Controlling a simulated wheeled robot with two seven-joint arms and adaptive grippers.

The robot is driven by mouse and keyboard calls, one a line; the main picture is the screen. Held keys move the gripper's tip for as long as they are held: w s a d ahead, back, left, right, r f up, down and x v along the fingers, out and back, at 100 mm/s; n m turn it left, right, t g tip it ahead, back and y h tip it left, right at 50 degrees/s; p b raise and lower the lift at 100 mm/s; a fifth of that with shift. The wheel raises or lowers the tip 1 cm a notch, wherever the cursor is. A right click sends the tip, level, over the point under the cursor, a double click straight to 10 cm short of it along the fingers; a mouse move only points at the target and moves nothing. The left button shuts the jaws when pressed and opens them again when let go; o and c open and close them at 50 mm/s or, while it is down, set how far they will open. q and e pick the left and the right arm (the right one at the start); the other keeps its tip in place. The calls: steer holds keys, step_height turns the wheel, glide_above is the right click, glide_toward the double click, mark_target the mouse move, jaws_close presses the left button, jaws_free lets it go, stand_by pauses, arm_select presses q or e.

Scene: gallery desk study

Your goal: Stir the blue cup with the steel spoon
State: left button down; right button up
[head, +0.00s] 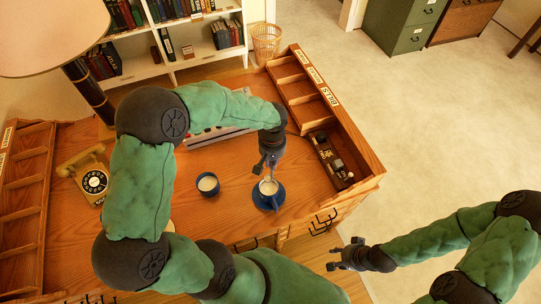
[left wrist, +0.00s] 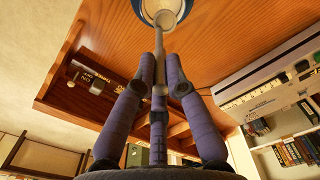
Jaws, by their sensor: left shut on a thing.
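My left gripper (head: 267,163) is over the right part of the desk, pointing down. It is shut on the steel spoon (head: 269,175), which also shows between the fingers in the left wrist view (left wrist: 159,45). A dark blue cup with pale contents (head: 208,186) stands to the left, apart from the gripper. My right gripper (head: 342,254) is empty, its fingers apart, beyond the desk's front edge.
The wooden desk (head: 235,205) has a raised organizer (head: 300,90) along its right side, with a dark device (head: 331,158) near it. A rotary telephone (head: 92,181) and a lamp (head: 88,92) stand at the left. A pale keyboard-like machine (head: 215,135) lies behind the cups.

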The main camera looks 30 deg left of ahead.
arm_select(q)
steer(key=b, duration=0.3)
glide_above(272, 178)
steer(key=shift+w+a+f, duration=0.1)
steer(key=shift+w+f, duration=0.05)
steer(key=shift+f, duration=1.15)
steer(key=shift+w+a+f, duration=0.1)
steer(key=shift+f, duration=1.15)
steer(key=shift+f+b, duration=3)
steer(key=shift+f, duration=0.2)
